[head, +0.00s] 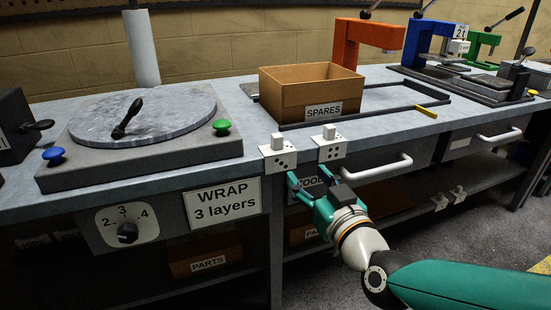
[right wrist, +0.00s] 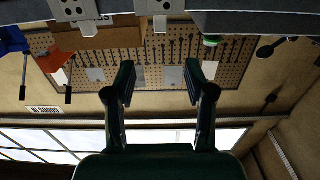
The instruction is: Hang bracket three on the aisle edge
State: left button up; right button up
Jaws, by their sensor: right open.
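Two pale brackets with dark dots hang on the aisle edge of the bench, a left one (head: 278,157) and a right one (head: 330,148). They also show at the top of the right wrist view, one at the left (right wrist: 72,8) and one near the middle (right wrist: 160,8). Two more small pale brackets (head: 440,202) (head: 458,194) are on the low shelf at the right. I cannot tell which is bracket three. My right gripper (head: 309,176) is open and empty just below the two hung brackets; its fingers (right wrist: 160,78) are spread apart. My left gripper is not in view.
A SPARES box (head: 285,103) stands on the bench (head: 242,120) behind the brackets. A turntable (head: 142,124) is to the left. A drawer handle (head: 378,168) juts out right of the gripper. The aisle floor (head: 440,243) is open at right.

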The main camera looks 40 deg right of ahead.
jog(key=p, duration=1)
send_near(279, 144)
jog(key=w+r, duration=0.1)
jog(key=w, duration=0.1)
jog(key=shift+f+b+x, duration=0.2)
jog(key=shift+b+x, duration=0.2)
jog(key=shift+x, duration=0.8)
jog(key=shift+d+f+x, duration=0.1)
jog(key=shift+f+x, duration=0.1)
jog(key=shift+x, duration=1.3)
jog(key=shift+d+f+x, duration=0.1)
jog(key=shift+f+x, duration=0.05)
jog(key=shift+x, duration=1.35)
grip_shut()
